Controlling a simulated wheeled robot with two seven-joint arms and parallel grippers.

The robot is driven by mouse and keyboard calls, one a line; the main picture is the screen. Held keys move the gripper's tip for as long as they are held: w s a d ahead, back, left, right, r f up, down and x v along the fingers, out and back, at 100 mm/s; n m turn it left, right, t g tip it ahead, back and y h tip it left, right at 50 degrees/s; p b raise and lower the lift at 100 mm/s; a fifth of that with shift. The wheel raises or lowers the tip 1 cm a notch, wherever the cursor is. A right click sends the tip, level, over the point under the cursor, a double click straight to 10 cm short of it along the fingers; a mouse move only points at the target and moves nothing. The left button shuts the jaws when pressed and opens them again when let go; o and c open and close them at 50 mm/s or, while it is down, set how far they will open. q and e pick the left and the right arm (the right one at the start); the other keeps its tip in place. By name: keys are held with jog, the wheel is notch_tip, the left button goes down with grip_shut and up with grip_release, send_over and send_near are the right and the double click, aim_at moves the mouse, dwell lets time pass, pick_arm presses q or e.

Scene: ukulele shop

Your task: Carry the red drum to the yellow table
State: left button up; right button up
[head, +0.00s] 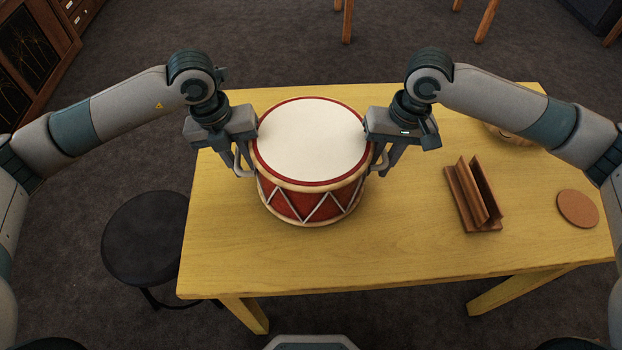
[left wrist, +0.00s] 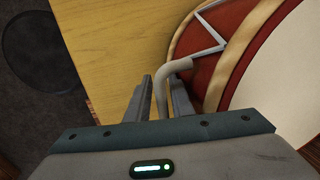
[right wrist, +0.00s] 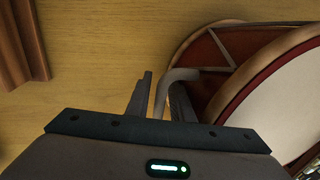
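The red drum (head: 308,205) is upright over the yellow table (head: 400,265), with a white top skin, cream rims and silver zigzag cords. It appears to rest on the tabletop, left of the middle. A grey side handle sticks out on each side. My left gripper (head: 243,165) has its fingers around the left handle, which shows between them in the left wrist view (left wrist: 163,92). My right gripper (head: 378,165) has its fingers around the right handle, seen in the right wrist view (right wrist: 161,92). Both look shut on the handles. The drum's far lower side is hidden.
A brown wooden stand (head: 473,195) and a round cork coaster (head: 577,209) lie on the table's right part. A round wooden thing (head: 512,138) is partly hidden behind my right arm. A black stool (head: 147,236) stands left of the table. The table's front middle is clear.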

aim_at(238, 150)
pick_arm(q)
jog(key=r, duration=0.6)
jog(key=shift+w+a+r, duration=0.1)
jog(key=shift+a+r, duration=0.4)
jog(key=shift+r, duration=0.4)
pick_arm(e)
jog(key=shift+s+d+f, duration=0.1)
jog(key=shift+f, duration=0.15)
pick_arm(q)
jog(key=shift+r, duration=0.15)
pick_arm(e)
jog(key=shift+d, duration=0.2)
jog(key=r, duration=0.8)
jog(key=shift+w+d+r, duration=0.15)
jog(key=shift+w+d, duration=0.15)
jog(key=shift+w, duration=0.05)
pick_arm(q)
jog(key=shift+a+f, duration=0.2)
jog(key=shift+f, duration=0.05)
pick_arm(e)
jog(key=shift+r, duration=0.45)
jog(key=shift+r, duration=0.1)
